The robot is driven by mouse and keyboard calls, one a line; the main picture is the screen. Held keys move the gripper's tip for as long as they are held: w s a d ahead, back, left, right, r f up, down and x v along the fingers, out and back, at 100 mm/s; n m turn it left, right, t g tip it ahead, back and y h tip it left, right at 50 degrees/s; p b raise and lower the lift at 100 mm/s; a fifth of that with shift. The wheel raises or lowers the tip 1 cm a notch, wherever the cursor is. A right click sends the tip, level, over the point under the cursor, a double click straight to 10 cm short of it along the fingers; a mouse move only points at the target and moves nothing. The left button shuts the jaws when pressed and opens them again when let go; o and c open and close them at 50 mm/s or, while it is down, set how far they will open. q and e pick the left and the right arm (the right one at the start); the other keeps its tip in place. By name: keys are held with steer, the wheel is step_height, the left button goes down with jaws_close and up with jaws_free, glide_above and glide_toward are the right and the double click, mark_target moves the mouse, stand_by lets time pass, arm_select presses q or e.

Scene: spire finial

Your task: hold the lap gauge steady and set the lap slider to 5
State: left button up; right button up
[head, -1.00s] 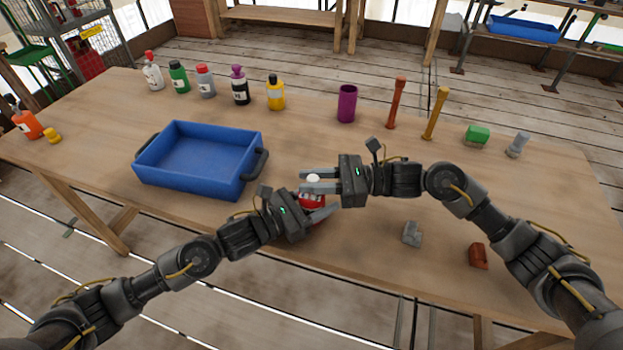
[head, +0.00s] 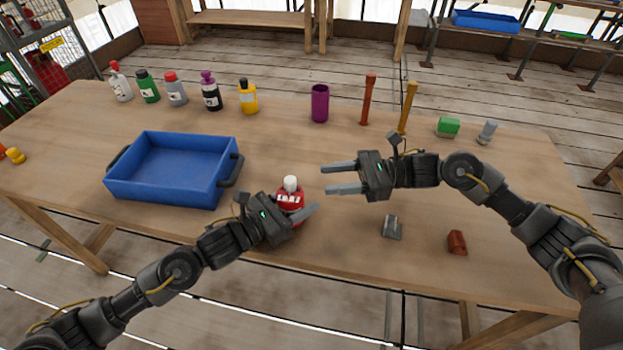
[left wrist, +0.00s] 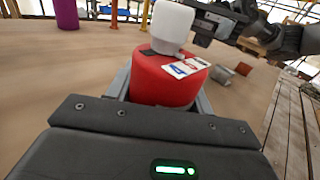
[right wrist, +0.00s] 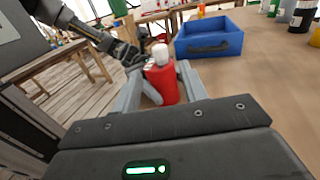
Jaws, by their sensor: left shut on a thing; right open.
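The lap gauge appears to be the red round body with a white cap (head: 290,190) near the front middle of the table. My left gripper (head: 302,219) is shut on it; in the left wrist view the red body (left wrist: 165,82) stands between the fingers, with small white, blue and red labels on its top beside the white knob (left wrist: 171,24). My right gripper (head: 341,179) is open and empty, to the right of the gauge and apart from it. The right wrist view shows the gauge (right wrist: 161,80) beyond the open fingers. I cannot read the slider's setting.
A blue tray (head: 231,165) stands to the left. Several bottles (head: 210,92) line the back edge, with a purple cup (head: 320,104) and two upright sticks (head: 368,100) farther right. A grey block (head: 392,228) and a brown block (head: 457,242) lie at the right front.

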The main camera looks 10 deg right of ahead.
steer(key=shift+d, duration=1.25)
arm_select(q)
steer(key=o, duration=1.1)
